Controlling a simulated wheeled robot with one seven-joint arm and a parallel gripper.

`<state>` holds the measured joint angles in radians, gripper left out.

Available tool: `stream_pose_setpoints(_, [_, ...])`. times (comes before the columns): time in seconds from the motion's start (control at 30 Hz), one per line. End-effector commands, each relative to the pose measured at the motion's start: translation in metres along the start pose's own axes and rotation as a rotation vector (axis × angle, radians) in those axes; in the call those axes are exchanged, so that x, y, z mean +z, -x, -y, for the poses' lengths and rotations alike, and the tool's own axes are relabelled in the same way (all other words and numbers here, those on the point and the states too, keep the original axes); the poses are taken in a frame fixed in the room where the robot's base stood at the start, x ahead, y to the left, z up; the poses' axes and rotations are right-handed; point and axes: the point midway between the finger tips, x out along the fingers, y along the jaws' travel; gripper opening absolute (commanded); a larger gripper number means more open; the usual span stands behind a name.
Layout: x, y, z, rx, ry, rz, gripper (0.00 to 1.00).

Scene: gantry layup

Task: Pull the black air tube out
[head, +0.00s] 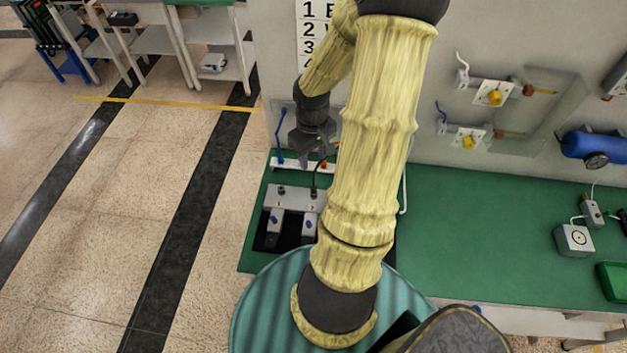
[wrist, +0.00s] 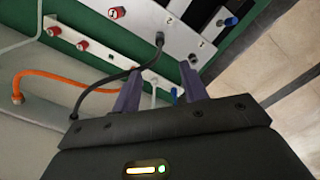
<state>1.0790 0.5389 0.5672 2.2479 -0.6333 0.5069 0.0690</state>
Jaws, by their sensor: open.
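The black air tube (wrist: 103,83) shows in the wrist view. One end meets a dark fitting (wrist: 160,40) on a light manifold bar (wrist: 182,45), and the tube curves down left to the wall side. My gripper (wrist: 160,70) is open, with nothing seen between its fingers. The fitting lies beyond the gap between the fingertips, and the tube runs close by the left fingertip; I cannot tell whether they touch. In the head view my gripper (head: 316,160) is above the back of the grey manifold block (head: 292,198), and the black tube (head: 314,182) shows just below it.
An orange tube (wrist: 60,76) and a white tube (wrist: 22,45) run at the left of the wrist view. A blue tube (head: 280,135) stands left of my gripper. The green bench (head: 470,215) is mostly clear to the right, with a white gauge box (head: 574,241) farther along.

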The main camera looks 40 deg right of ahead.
Motion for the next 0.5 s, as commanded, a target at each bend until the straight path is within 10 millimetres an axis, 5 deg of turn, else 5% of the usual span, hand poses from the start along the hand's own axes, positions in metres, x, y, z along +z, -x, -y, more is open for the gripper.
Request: stream_pose_setpoints(0.5, [0.000, -0.087, 0.001, -0.003, 0.003, 0.002, 0.43])
